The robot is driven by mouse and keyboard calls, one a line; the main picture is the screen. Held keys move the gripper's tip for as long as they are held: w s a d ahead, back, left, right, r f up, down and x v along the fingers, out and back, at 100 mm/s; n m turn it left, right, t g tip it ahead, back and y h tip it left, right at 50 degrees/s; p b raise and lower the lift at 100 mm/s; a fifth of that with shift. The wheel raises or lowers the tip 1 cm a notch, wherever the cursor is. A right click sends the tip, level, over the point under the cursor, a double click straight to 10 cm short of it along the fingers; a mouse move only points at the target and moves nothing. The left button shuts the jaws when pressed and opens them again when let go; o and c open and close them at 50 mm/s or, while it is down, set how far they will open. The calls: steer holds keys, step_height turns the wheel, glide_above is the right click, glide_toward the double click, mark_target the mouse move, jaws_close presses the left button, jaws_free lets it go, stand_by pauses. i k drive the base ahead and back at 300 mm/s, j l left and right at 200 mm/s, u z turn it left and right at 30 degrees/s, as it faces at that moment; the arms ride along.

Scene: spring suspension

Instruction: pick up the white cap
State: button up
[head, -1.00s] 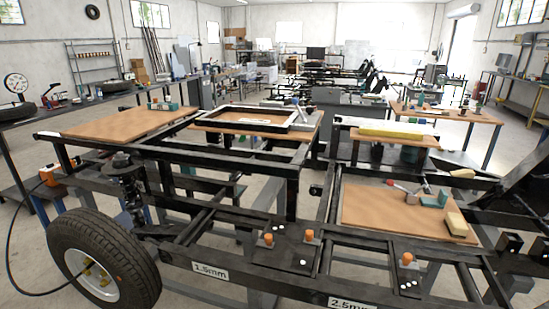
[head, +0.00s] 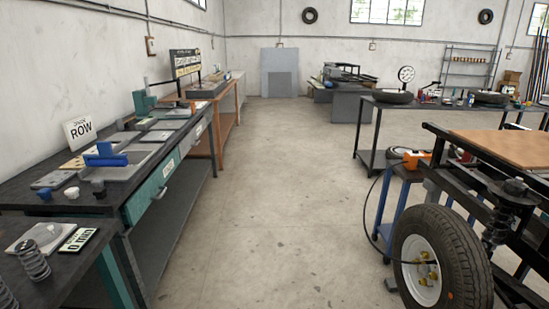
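A small white cap (head: 72,193) stands on the dark top of the long workbench (head: 25,222) at the left of the head view. A blue cap (head: 44,194) is just left of it, and a black cap (head: 98,187) is just right of it. All three sit near the bench's near end. My gripper is not in view, so its state and its place relative to the white cap do not show.
A nearer bench with springs (head: 33,262) and a pale plate (head: 36,237) is at the lower left. The concrete floor (head: 270,200) is clear in the middle. A chassis with a tyre (head: 440,258) stands at the right. A blue-legged stand (head: 400,172) is beside it.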

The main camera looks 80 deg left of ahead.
mark_target(72, 193)
steer(key=u, duration=3.7)
steer(key=i+l+u, duration=0.3)
steer(key=i+l, duration=0.25)
steer(key=i, duration=0.25)
steer(key=i+l+u, duration=0.3)
steer(key=i+l, duration=0.45)
steer(key=i+l+u, duration=0.3)
steer(key=i+l, duration=0.35)
steer(key=l, duration=0.25)
